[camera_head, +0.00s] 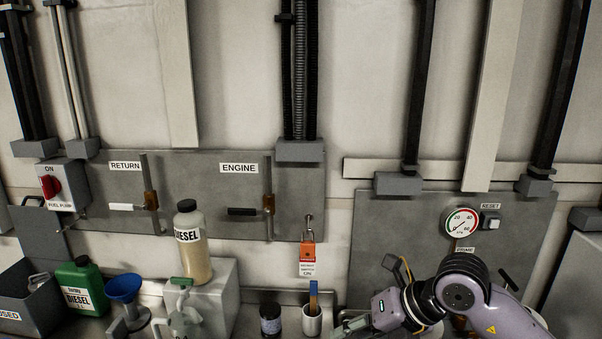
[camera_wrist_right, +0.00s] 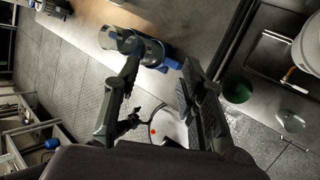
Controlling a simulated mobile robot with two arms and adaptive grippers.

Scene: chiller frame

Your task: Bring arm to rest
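My right arm comes in from the lower right in the head view, bent in front of the grey gauge panel. Its gripper (camera_head: 352,326) is low at the bottom edge of the picture, partly cut off, just right of a white cup. In the right wrist view, the two dark fingers of the right gripper (camera_wrist_right: 160,85) stand well apart, and nothing shows held between them. A grey cylinder with blue ends (camera_wrist_right: 145,50) shows beyond the fingertips, partly covered by one finger; I cannot tell the distance. My left arm and gripper are not in view.
The white cup (camera_head: 312,320) and a dark jar (camera_head: 270,319) stand near the right gripper. A diesel bottle (camera_head: 192,243), green can (camera_head: 82,287), blue funnel (camera_head: 124,288) and grey bin (camera_head: 30,302) are farther left. The wall panel carries a gauge (camera_head: 461,222).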

